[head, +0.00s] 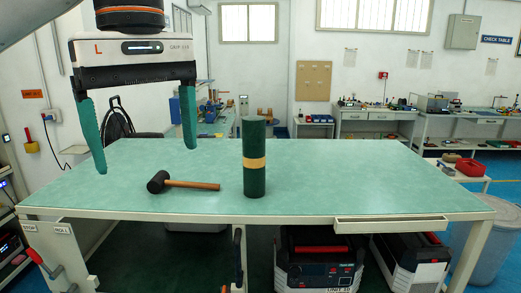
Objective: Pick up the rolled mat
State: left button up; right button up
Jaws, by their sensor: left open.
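The rolled mat (254,177) is a dark green cylinder with a tan band around its middle. It stands upright on the pale green table top (340,180), near the table's middle. My left gripper (145,158) is at the upper left, pointing down, with its two green fingers spread wide and nothing between them. It is to the left of the mat and apart from it, and looks to be above the table. My right gripper is not in view.
A mallet (192,185) with a black head and wooden handle lies on the table, left of the mat. The table's right side is clear. Boxed units (318,262) stand beneath the table.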

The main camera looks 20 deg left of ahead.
aim_at(253, 126)
jog(key=i, duration=1.55)
